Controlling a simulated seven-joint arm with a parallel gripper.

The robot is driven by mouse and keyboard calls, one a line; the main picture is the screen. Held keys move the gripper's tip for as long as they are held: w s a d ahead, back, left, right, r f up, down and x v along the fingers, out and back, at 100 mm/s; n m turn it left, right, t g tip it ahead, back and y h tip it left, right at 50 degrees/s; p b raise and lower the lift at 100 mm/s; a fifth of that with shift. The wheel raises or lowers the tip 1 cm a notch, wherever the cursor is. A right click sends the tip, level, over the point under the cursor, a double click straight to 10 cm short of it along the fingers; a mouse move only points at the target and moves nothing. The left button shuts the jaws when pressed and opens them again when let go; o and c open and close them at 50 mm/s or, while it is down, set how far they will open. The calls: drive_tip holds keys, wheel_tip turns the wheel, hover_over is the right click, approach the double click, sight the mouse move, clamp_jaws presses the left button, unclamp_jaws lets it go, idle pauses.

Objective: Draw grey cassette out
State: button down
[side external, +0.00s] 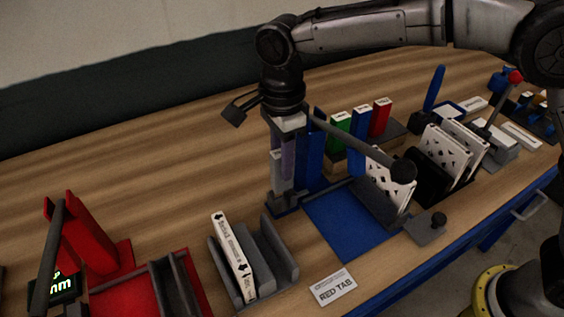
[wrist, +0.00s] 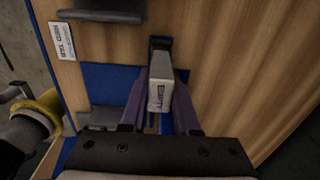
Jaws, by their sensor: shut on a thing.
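My gripper (side external: 287,150) points straight down at the left edge of the blue fixture (side external: 345,222). In the wrist view its two purple fingers (wrist: 161,100) are closed on either side of a pale grey cassette (wrist: 162,78) with a small printed label on its end. The cassette (side external: 277,172) stands upright between the fingers in the side view. Its lower end is at a dark blue foot beside the blue plate; I cannot tell whether it is still seated there. The fingers partly hide it.
A dark lever with a black knob (side external: 403,171) slants over the fixture, close to my gripper. White perforated panels (side external: 445,151) stand at right. A grey rack (side external: 286,252) holding a white box (side external: 232,256) stands in front-left. Green, blue and red boxes (side external: 380,117) stand behind. Open wood lies left.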

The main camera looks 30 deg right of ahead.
drive_tip(key=shift+r, duration=0.7)
drive_tip(key=shift+r, duration=4.45)
drive_tip(key=shift+r, duration=0.1)
